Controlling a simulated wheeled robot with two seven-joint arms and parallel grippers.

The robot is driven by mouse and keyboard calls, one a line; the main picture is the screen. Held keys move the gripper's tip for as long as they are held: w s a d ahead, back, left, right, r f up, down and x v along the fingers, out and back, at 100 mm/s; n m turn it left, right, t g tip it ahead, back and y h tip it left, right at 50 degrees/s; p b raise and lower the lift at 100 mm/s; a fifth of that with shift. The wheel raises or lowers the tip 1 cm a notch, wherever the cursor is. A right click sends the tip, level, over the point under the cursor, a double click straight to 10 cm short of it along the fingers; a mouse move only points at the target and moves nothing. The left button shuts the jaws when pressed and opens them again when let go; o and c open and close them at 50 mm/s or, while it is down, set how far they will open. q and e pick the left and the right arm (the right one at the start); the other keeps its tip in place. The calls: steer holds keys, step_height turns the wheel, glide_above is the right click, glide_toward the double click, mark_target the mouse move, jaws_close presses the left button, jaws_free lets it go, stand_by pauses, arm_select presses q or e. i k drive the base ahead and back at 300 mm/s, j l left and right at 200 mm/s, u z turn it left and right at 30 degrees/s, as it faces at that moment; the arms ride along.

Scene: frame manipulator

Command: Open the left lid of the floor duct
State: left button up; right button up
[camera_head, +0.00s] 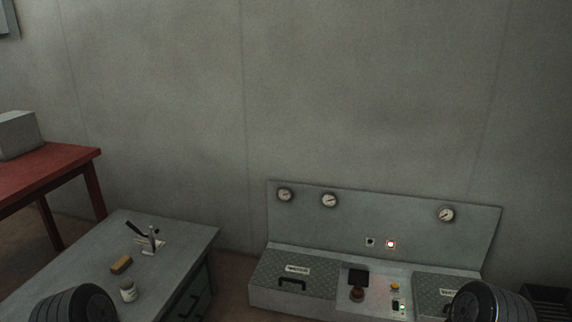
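The floor duct (262,301) stands low against the wall at the lower right. Its left lid (318,273) is a grey patterned plate with a label and a dark handle (292,285). The left lid lies shut. The right lid (437,284) also looks shut and is partly covered by my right arm. Round dark parts of my arms show at the bottom left and bottom right. Neither gripper's fingers show, and neither arm is at the left lid.
A grey cabinet (189,243) with a brush, a small jar (128,291) and a tool on top stands left of the duct. A red table (50,165) with a grey box (18,135) is at the far left.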

mark_target(313, 276)
steer(key=i, duration=2.6)
steer(key=i+z, duration=0.1)
steer(key=i, duration=0.25)
steer(key=z, duration=0.4)
